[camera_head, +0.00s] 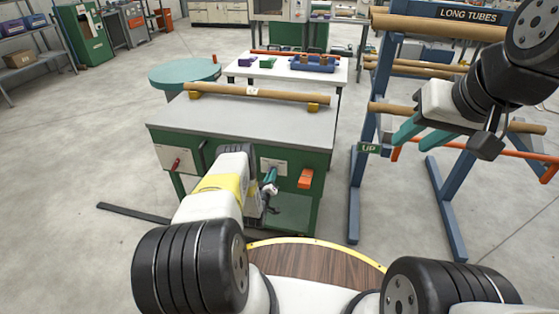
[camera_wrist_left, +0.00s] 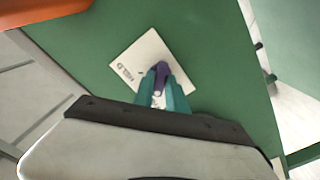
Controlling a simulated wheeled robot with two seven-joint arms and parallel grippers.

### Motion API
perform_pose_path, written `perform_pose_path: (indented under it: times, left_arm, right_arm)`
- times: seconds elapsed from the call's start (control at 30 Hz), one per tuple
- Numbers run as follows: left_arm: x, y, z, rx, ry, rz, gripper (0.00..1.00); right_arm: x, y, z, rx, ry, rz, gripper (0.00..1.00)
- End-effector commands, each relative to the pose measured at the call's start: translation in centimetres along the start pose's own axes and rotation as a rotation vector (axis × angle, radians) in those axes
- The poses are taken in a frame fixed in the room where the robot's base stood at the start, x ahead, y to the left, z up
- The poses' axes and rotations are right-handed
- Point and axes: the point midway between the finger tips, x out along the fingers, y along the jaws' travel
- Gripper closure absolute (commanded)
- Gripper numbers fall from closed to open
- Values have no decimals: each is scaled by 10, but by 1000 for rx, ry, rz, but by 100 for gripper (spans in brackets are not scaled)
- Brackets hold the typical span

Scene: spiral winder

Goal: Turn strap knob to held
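The strap knob (camera_wrist_left: 161,70) is purple and sits on a white plate (camera_wrist_left: 136,55) on the green cabinet front. The word HELD is printed near one edge of the plate. My left gripper (camera_wrist_left: 162,92) has its teal fingers on either side of the knob and appears shut on it. In the head view my left gripper (camera_head: 269,182) is at the cabinet front, and the knob is hidden there. The knob's exact pointing direction is partly hidden by the fingers. My right gripper (camera_head: 421,134) is open and empty beside the tube rack, its teal fingers apart.
The green workbench (camera_head: 240,120) carries a brown tube (camera_head: 257,93) on yellow supports. A red lever (camera_head: 176,164) and an orange box (camera_head: 305,179) are on its front. The blue LONG TUBES rack (camera_head: 360,185) stands at right, near my right arm. Floor at left is mostly clear.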

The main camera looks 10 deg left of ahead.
Motion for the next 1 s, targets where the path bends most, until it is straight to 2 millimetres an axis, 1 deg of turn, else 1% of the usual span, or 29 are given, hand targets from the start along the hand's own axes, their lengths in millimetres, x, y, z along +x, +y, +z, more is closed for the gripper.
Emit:
perform_pose_path:
  times: [0.03,0.07,0.37,0.57,0.77,1.0]
  left_arm:
    - [0,0,0,0,0,0,95]
    - [0,0,0,0,0,0,100]
    - [0,0,0,8,0,0,100]
    - [0,0,0,67,0,0,100]
    - [0,0,0,200,0,0,100]
    - [0,0,0,422,-1,0,100]
  right_arm:
    - [0,0,0,0,0,0,64]
    - [0,0,0,0,0,0,64]
    - [0,0,0,0,0,0,64]
    - [0,0,0,0,0,0,64]
    - [0,0,0,0,0,0,64]
    - [0,0,0,0,0,0,64]
